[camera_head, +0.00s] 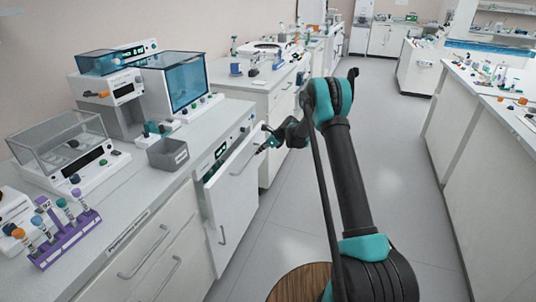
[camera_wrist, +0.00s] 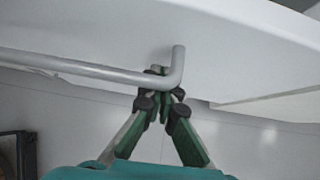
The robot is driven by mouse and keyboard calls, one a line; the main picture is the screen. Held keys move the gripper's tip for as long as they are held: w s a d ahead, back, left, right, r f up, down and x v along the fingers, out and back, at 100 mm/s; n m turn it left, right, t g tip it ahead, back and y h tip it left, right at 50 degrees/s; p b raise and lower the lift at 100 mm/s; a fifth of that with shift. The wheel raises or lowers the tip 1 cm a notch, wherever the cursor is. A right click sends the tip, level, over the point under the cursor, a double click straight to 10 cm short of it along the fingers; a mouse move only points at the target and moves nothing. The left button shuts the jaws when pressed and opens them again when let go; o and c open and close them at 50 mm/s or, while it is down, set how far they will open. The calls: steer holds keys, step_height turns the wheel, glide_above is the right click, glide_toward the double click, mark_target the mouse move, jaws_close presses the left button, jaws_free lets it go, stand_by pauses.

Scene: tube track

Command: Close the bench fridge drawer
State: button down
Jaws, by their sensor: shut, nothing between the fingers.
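The bench fridge drawer (camera_head: 232,190) stands partly open under the bench in the head view. Its white front is out from the cabinet, and a dark gap with some green shows behind its top edge. My gripper (camera_head: 262,146) is beside the upper far part of the drawer front. In the wrist view my gripper (camera_wrist: 158,84) is shut and empty. Its fingertips are at the bent end of a grey bar handle (camera_wrist: 85,68) on a white panel. I cannot tell whether they touch it.
The bench top (camera_head: 133,190) holds lab devices, a grey bin (camera_head: 168,154) and a purple tube rack (camera_head: 65,238). Cabinets with bar handles are at the lower left. A white counter (camera_head: 470,135) stands at the right. The grey floor between is clear, apart from a round wooden top (camera_head: 300,284) near me.

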steer(key=w+a, duration=0.2)
steer(key=a, duration=0.3)
steer(key=shift+a, duration=0.35)
steer(key=shift+a+r, duration=0.15)
